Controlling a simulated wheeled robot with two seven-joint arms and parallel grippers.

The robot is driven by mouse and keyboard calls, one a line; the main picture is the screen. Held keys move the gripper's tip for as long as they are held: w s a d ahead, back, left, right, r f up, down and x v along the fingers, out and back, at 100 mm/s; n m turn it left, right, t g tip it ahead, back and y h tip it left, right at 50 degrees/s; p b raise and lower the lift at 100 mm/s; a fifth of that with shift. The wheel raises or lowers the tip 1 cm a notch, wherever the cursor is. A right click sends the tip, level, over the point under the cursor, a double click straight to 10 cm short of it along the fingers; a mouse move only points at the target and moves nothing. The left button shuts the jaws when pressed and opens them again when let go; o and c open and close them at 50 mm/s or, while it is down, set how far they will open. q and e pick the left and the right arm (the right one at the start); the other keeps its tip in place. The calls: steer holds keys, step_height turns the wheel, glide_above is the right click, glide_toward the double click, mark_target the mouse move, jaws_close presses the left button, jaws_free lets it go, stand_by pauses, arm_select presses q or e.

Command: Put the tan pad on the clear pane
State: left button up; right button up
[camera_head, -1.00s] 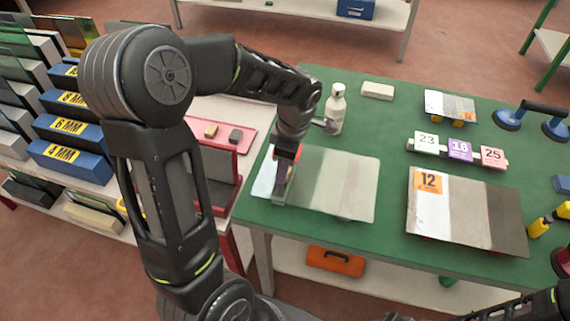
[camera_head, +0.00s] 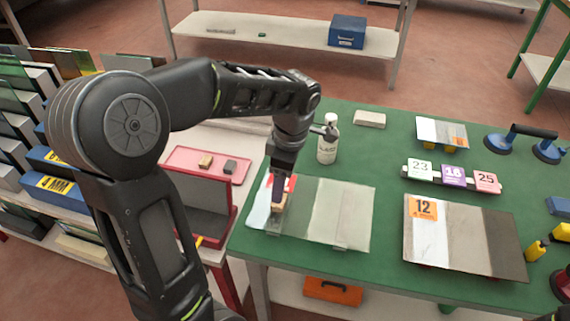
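A tan pad (camera_head: 205,162) lies on the pink tray (camera_head: 180,166) beside a dark grey pad (camera_head: 230,166). A flat pane (camera_head: 341,217) with clear, grey and pale bands lies on the green table, near its left edge. My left gripper (camera_head: 273,210) points down over the left end of this pane, by a red-and-white label. A small tan-brown patch shows at its fingers; I cannot tell whether it is a held thing, or whether the fingers touch the pane. My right gripper is out of view.
A white bottle (camera_head: 328,142) and a pale block (camera_head: 369,119) stand behind the pane. A pane marked 12 (camera_head: 465,238), number tags (camera_head: 452,175) and a suction lifter (camera_head: 520,138) are to the right. A red-framed stand (camera_head: 205,207) is at the left.

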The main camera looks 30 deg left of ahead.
mark_target(285, 201)
arm_select(q)
steer(key=r, duration=0.6)
steer(key=shift+w+d, duration=0.1)
steer(key=shift+d, duration=0.25)
